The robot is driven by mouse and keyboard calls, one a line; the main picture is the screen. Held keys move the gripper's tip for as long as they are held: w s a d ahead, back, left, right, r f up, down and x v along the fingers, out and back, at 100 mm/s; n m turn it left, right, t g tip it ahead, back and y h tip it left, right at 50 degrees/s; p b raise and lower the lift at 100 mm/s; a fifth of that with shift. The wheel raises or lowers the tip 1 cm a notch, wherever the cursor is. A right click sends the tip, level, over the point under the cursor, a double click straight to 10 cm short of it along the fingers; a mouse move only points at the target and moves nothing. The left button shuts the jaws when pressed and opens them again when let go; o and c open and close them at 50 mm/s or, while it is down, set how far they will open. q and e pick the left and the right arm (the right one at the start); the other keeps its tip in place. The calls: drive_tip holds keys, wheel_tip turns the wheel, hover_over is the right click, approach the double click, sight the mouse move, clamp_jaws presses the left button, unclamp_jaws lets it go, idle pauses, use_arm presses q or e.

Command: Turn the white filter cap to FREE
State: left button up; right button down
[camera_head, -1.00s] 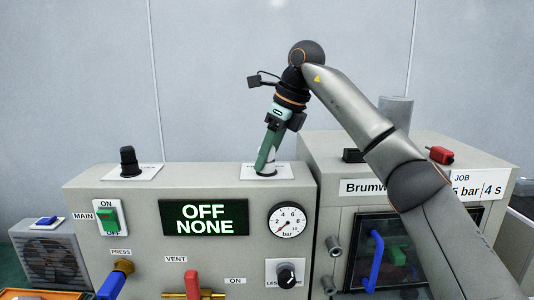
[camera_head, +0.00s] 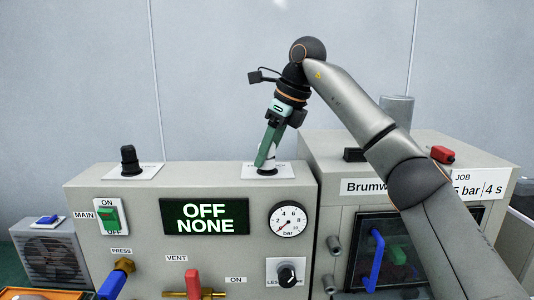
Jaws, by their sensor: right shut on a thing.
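The white filter cap (camera_head: 270,154) is on top of the grey control box, on a black base over a white label plate (camera_head: 251,172). Only part of the cap shows beside the fingers, and the label's writing is too small and covered to read. My right gripper (camera_head: 266,160) points down from above and is shut on the cap, with its green fingers slightly tilted. My left gripper is not in view.
The grey control box (camera_head: 150,225) carries a black knob (camera_head: 129,160), a display (camera_head: 204,216) reading OFF NONE, a gauge (camera_head: 287,221), a green MAIN switch (camera_head: 109,218) and a red vent handle (camera_head: 192,283). A second grey machine (camera_head: 330,160) stands at right under my right arm.

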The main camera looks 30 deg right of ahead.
drive_tip(key=shift+r, duration=1.3)
drive_tip(key=shift+r, duration=0.25)
drive_tip(key=shift+r, duration=0.65)
drive_tip(key=shift+f, duration=0.15)
